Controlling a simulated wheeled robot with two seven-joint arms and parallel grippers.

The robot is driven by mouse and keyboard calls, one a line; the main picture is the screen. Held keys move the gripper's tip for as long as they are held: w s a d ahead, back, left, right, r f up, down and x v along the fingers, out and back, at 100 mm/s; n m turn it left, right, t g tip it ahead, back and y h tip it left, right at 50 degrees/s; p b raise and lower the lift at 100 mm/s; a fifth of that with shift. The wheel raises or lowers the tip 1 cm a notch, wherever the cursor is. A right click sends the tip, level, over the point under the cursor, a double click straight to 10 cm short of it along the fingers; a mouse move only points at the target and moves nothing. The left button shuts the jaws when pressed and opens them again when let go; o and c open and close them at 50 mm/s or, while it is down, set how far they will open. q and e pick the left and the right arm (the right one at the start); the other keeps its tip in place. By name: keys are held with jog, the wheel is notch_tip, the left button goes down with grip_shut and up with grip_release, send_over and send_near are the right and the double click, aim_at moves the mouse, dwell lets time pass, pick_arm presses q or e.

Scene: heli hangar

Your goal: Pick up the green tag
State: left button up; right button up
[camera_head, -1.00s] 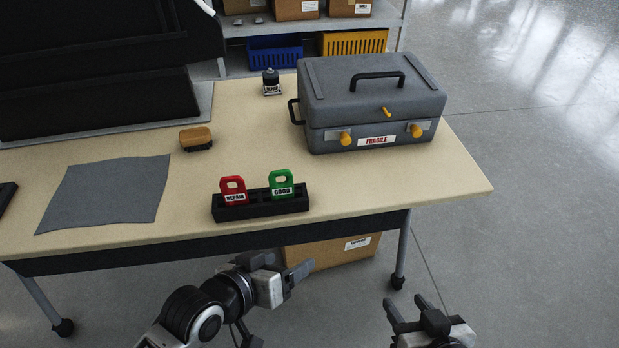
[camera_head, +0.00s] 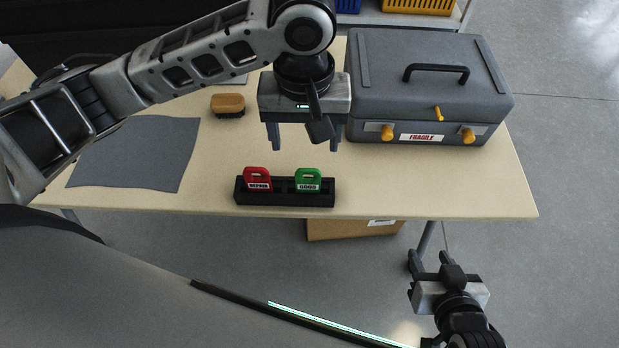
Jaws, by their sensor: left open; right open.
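The green tag (camera_head: 308,180), labelled GOOD, stands upright in the right part of a black holder (camera_head: 285,199) near the table's front edge. A red tag (camera_head: 257,179), labelled REPAIR, stands to its left in the same holder. My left gripper (camera_head: 304,146) is over the table, above and behind the tags in the picture, its fingers pointing down, open and empty. It is apart from the green tag. My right gripper (camera_head: 428,256) is open and empty, in front of the table's front edge at the lower right.
A grey case (camera_head: 425,85) with a handle and yellow latches stands right of my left gripper, close to it. A brush (camera_head: 228,105) and a grey cloth (camera_head: 137,153) lie on the left of the table (camera_head: 440,190). A cardboard box (camera_head: 350,229) is under the table.

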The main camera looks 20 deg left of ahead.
aim_at(308, 172)
pick_arm(q)
notch_tip(308, 172, down, 13)
jog(key=shift+w+d+f+b, duration=0.1)
jog(key=shift+w+d+b, duration=0.05)
jog(key=shift+b, duration=0.5)
jog(key=c, duration=1.1)
